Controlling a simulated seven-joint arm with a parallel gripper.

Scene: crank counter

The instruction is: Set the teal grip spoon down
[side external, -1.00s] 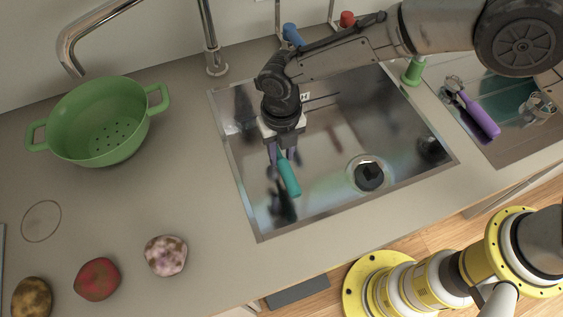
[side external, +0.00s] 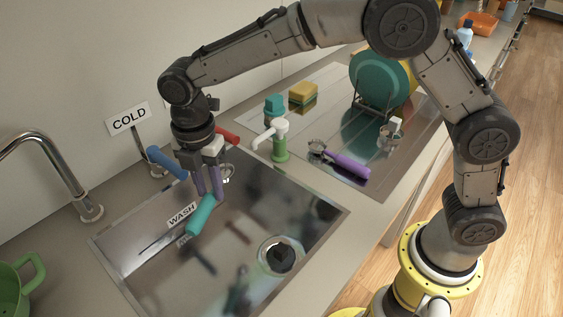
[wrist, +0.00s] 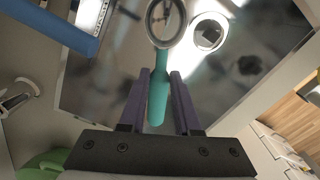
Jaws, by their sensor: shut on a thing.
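The teal grip spoon (side external: 201,216) is in my gripper (side external: 208,190) above the sink's back part, beside the WASH label (side external: 183,214). In the wrist view, its teal handle (wrist: 159,95) lies between my two purple fingers (wrist: 160,78). Its round metal head (wrist: 166,22) points away from my gripper. My gripper is shut on the handle. The sink (side external: 115,248) is a shiny metal basin with a round drain (side external: 282,256). The height of the spoon above the basin floor is hard to judge.
A blue handle (side external: 166,162) and a red handle (side external: 228,135) stand at the sink's back edge, close to my gripper. A green dispenser (side external: 280,148) stands at the right. A purple-handled spoon (side external: 345,166) lies on the drainboard. The sink's front part looks clear.

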